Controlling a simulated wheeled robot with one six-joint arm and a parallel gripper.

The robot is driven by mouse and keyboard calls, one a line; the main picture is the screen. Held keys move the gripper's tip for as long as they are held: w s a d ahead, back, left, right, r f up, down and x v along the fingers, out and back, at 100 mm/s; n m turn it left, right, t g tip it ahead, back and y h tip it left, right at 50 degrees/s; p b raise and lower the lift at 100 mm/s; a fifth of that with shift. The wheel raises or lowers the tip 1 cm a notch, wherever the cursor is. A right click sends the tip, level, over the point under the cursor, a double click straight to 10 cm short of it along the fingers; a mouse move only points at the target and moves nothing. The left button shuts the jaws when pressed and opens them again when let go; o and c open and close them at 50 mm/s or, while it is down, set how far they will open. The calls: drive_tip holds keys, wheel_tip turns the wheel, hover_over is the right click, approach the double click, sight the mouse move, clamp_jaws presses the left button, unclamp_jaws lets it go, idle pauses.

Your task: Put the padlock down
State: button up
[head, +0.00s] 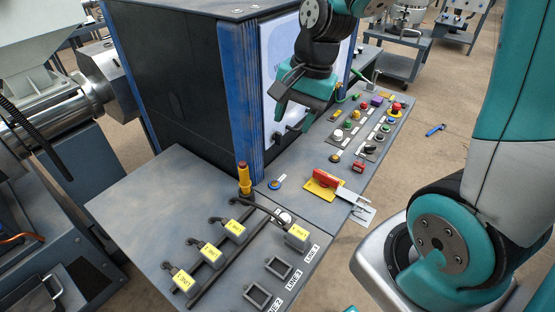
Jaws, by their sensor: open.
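I cannot tell which one the task means.
Two empty square frames (278,268) lie near the front. A red handle on a yellow plate (313,187) and a button panel (371,125) are at the right. The table's left part is clear.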

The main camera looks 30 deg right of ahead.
drive_tip(key=s+a+r+n+y, duration=0.1)
drive_tip(key=s+a+r+n, duration=0.2)
drive_tip(key=s+a+n, duration=0.3)
drive_tip(key=s+a+r+n+g, duration=0.1)
drive_tip(key=s+a+r+n, duration=0.1)
drive_tip(key=s+a+n, duration=0.4)
drive_tip(key=s+n, duration=0.2)
drive_tip(key=n, duration=0.3)
drive_tip(key=shift+s+a+r+y, duration=0.2)
drive_tip(key=shift+a+r+y, duration=0.15)
drive_tip(key=shift+r+y, duration=0.05)
wheel_tip(320, 180, up, 4)
drive_tip(key=p, duration=0.4)
drive_tip(key=shift+r, duration=0.2)
drive_tip(key=shift+o, duration=0.3)
